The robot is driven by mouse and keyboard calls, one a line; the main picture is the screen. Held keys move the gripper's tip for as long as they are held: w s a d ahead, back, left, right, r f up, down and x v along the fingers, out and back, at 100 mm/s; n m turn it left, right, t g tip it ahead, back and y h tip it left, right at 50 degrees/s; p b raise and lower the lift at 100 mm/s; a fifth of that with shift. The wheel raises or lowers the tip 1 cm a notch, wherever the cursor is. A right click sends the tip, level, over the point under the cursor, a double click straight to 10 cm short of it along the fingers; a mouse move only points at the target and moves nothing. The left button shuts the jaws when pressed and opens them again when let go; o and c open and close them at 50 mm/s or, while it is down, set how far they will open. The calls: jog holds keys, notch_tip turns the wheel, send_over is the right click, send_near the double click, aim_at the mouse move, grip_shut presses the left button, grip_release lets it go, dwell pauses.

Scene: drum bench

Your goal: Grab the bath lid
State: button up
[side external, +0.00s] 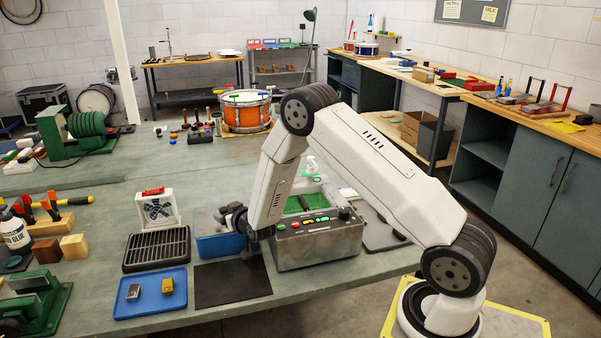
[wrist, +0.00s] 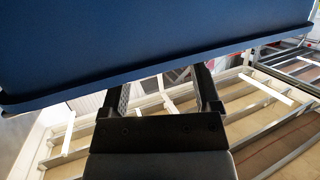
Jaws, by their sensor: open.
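The metal bath (side external: 318,248) stands near the front edge of the bench, with lit buttons on its front and green inside. Its top looks open. My gripper (side external: 240,222) is low at the right end of that box, partly hidden by my arm. In the wrist view my open gripper (wrist: 162,92) has nothing visible between its fingers. A large blue face with a dark lip (wrist: 150,45) fills the top there, close to the fingertips.
A black mat (side external: 232,283) lies in front of the blue box. A blue tray (side external: 150,294) with two small blocks and a black grated tray (side external: 157,249) are to its left. A dark flat tray (side external: 385,238) lies right of the bath. An orange drum (side external: 247,112) stands behind.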

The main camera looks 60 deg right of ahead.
aim_at(225, 212)
jog(key=shift+x, duration=1.65)
jog(key=shift+a, duration=0.1)
jog(key=shift+w, duration=0.1)
grip_shut()
